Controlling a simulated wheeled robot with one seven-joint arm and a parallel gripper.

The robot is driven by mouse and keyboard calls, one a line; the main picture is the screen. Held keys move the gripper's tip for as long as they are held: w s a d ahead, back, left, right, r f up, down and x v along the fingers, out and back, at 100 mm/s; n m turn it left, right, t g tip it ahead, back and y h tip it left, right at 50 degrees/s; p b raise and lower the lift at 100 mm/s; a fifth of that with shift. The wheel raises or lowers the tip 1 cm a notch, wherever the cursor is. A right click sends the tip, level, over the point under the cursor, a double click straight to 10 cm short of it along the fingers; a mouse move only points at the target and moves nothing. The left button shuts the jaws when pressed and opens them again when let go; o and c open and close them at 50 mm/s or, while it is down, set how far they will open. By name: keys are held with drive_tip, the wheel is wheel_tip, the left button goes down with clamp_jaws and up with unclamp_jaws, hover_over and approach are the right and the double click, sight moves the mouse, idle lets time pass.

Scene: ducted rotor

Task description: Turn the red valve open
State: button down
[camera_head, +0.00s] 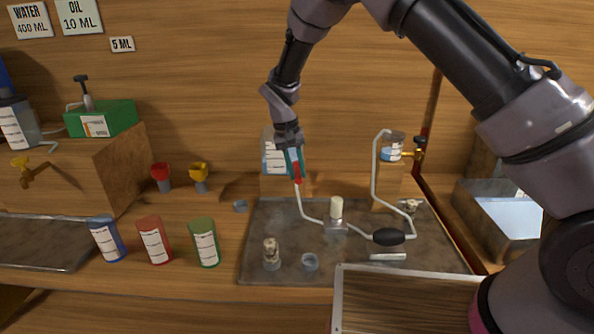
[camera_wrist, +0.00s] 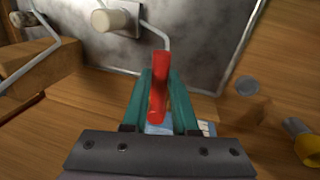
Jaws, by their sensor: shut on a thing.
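The red valve (camera_head: 297,172) is a narrow red handle at the upper end of a thin bent white tube, near the back left of the grey metal plate. My gripper (camera_head: 295,158) reaches down from above with its teal fingers closed around the handle. In the wrist view, the red handle (camera_wrist: 160,64) stands between the two teal fingers of my gripper (camera_wrist: 162,88), its far end sticking out past their tips. The valve's body and lower end are largely hidden by the fingers.
The metal plate (camera_head: 290,224) carries a white-capped fitting (camera_head: 336,210) and a black bulb (camera_head: 388,237). A blue-labelled container (camera_head: 270,158) stands directly behind my gripper. Left are a red funnel (camera_head: 160,176), a yellow funnel (camera_head: 199,176) and three cans. A tall bent tube (camera_head: 375,165) rises at right.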

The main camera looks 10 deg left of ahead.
drive_tip(key=c, duration=0.7)
unclamp_jaws()
drive_tip(key=shift+a+r, duration=0.1)
drive_tip(key=r, duration=0.3)
drive_tip(key=a+r, duration=0.1)
drive_tip(key=r, duration=0.3)
drive_tip(key=a+r, duration=0.1)
drive_tip(key=r, duration=0.2)
drive_tip(key=shift+s+r, duration=0.2)
drive_tip(key=shift+s, duration=0.05)
